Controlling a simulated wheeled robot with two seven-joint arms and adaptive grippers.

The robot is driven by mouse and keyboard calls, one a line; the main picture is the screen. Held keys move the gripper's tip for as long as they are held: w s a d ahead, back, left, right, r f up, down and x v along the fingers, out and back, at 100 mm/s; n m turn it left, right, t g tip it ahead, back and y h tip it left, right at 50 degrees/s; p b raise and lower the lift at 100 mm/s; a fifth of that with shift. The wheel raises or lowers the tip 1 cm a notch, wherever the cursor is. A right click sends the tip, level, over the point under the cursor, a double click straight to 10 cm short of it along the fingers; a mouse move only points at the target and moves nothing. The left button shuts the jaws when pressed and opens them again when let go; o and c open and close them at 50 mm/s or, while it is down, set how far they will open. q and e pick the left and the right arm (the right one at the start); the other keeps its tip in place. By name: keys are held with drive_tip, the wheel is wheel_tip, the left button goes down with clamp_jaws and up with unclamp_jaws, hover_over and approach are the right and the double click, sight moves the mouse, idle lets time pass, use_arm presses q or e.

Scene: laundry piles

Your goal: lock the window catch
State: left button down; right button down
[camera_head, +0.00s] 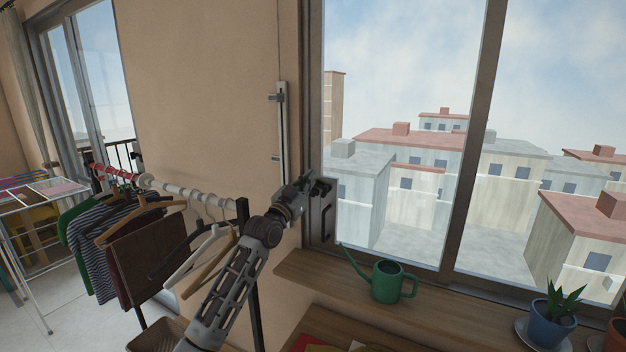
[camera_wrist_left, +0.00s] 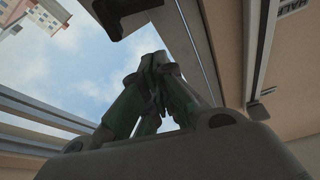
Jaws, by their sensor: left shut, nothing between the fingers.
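The window (camera_head: 400,60) has dark frames and a grey upright handle plate (camera_head: 328,222) low on its left side, which looks like the catch. My left gripper (camera_head: 322,188) is at the upper part of this plate and hides some of it. In the left wrist view its fingers (camera_wrist_left: 158,62) are together with nothing between them. A dark hooked part (camera_wrist_left: 128,14), probably the catch, lies just beyond the fingertips there. I cannot tell whether they touch it, or whether the catch is locked. My right gripper is not in view.
A green watering can (camera_head: 386,282) stands on the wooden sill (camera_head: 310,272), right of and below my gripper. A blue plant pot (camera_head: 552,324) is farther right. A clothes rail (camera_head: 190,192) with hung garments is at the left. A vertical rod (camera_head: 282,130) runs up the wall.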

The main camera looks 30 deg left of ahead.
use_arm(q)
drive_tip(key=shift+b+v, duration=0.4)
drive_tip(key=shift+v, duration=1.5)
drive_tip(key=shift+f, duration=0.1)
